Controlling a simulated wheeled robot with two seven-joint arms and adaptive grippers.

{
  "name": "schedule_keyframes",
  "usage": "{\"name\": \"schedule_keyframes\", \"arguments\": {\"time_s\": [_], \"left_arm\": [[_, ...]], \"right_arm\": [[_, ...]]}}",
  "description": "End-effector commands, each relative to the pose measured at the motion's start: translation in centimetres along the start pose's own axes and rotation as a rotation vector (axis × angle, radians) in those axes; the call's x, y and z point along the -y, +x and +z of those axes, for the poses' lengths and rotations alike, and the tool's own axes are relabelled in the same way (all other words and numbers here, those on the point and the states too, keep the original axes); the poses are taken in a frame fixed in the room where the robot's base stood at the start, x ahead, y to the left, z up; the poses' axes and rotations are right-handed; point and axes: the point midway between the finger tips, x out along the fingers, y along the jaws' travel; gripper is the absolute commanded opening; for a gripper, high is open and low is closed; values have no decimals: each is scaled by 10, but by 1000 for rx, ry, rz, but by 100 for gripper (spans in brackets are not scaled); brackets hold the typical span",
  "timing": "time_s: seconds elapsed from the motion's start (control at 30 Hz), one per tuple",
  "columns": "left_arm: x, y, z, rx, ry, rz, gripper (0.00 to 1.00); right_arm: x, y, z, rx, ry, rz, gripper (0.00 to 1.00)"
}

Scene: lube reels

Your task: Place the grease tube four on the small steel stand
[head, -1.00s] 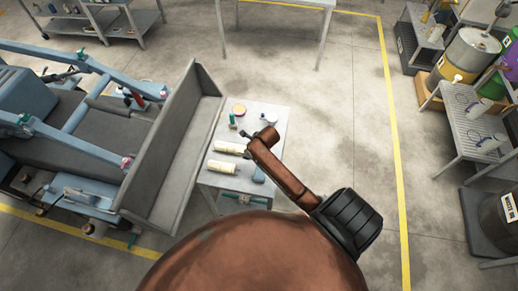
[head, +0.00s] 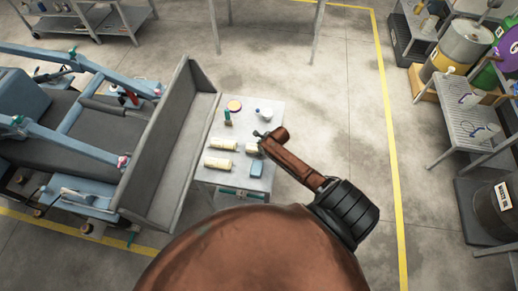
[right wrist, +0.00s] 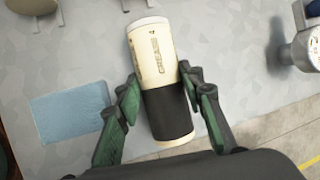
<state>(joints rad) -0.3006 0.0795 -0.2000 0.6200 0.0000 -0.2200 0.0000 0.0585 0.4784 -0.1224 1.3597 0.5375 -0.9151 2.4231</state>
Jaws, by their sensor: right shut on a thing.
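Grease tube four (right wrist: 152,50) is cream with a black band and a printed 4 in the right wrist view. My right gripper (right wrist: 160,92) is shut on it, with one green finger on each side of the band. In the head view my right gripper (head: 261,137) is over the right part of a small grey table (head: 243,133), possibly the small steel stand. The tube (head: 252,149) shows partly there; whether it touches the tabletop is unclear. My left gripper is not in view.
Two cream tubes (head: 217,163), a green-topped item (head: 228,118), a round tin (head: 235,105) and a blue block (head: 257,169) are on the table. A grey panel (head: 180,150) stands close on its left. Floor to the right is open; another grey stand (head: 470,115) is farther right.

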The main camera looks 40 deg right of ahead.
Motion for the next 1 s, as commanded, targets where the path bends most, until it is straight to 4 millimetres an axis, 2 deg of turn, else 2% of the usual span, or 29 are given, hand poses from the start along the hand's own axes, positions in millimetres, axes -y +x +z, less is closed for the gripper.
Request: {"name": "schedule_keyframes", "arguments": {"time_s": [0.27, 0.3, 0.5, 0.83, 1.0], "left_arm": [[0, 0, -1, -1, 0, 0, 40], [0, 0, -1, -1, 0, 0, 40], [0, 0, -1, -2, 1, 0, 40], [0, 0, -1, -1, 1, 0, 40], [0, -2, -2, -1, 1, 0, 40]], "right_arm": [[0, 2, 0, 1, 0, 0, 10], [0, 2, 0, 0, -1, -1, 38], [0, 1, 0, 0, -1, 0, 52], [0, -1, 0, 0, -1, -1, 53], [0, -18, 1, 3, 1, 0, 53]]}}
